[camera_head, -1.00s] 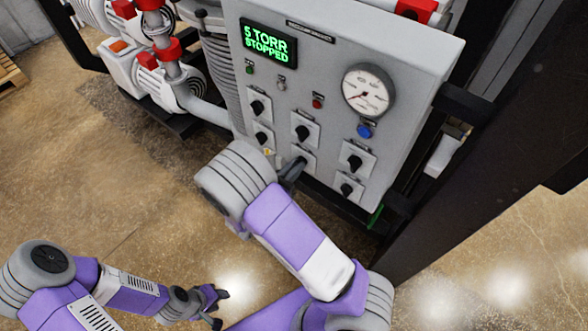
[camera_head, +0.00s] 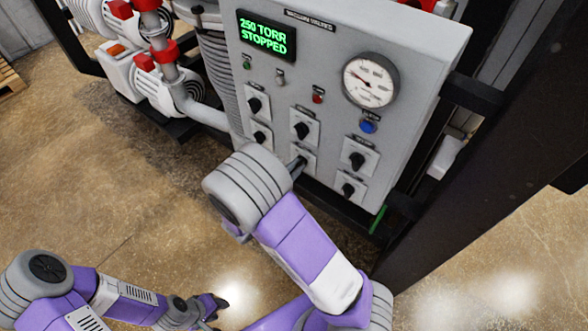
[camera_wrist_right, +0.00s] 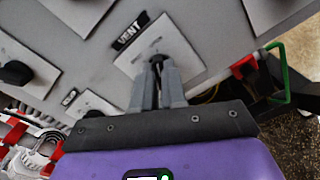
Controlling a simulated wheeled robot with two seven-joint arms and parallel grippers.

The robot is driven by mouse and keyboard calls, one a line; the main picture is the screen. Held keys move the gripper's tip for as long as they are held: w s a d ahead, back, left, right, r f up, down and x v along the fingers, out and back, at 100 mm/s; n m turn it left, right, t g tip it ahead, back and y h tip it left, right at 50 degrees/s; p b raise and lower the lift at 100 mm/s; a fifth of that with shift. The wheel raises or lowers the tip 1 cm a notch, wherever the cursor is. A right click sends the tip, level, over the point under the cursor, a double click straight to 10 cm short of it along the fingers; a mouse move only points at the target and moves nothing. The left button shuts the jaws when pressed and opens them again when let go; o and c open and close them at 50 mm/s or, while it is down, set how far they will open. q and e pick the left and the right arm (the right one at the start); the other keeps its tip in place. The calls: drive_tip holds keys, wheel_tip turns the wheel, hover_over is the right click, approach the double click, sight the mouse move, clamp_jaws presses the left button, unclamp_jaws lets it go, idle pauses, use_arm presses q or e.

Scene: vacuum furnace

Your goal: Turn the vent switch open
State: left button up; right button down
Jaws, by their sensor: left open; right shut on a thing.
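The vent switch is a dark knob (camera_wrist_right: 157,62) on a pale square plate, below a black "VENT" label (camera_wrist_right: 131,30) in the right wrist view. My right gripper (camera_wrist_right: 158,75) is shut on this knob, with its two grey fingers on either side, partly hiding it. In the head view the right gripper (camera_head: 298,165) reaches the lower middle of the grey control panel (camera_head: 420,60), and my forearm hides part of it. My left gripper (camera_head: 216,303) is open and empty, low over the floor, away from the panel.
The green display (camera_head: 266,36) reads 250 TORR STOPPED. A round gauge (camera_head: 371,79) sits at the panel's right. Other black knobs, such as the lower right one (camera_head: 348,190), surround the vent switch closely. A dark frame post (camera_head: 470,180) stands right of the panel.

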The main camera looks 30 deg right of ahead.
idle(0.4)
drive_tip(key=c, duration=1.2)
unclamp_jaws()
drive_tip(key=shift+a, duration=0.1)
drive_tip(key=v, duration=0.7)
drive_tip(key=shift+s+a, duration=0.15)
drive_tip(key=shift+a, duration=0.1)
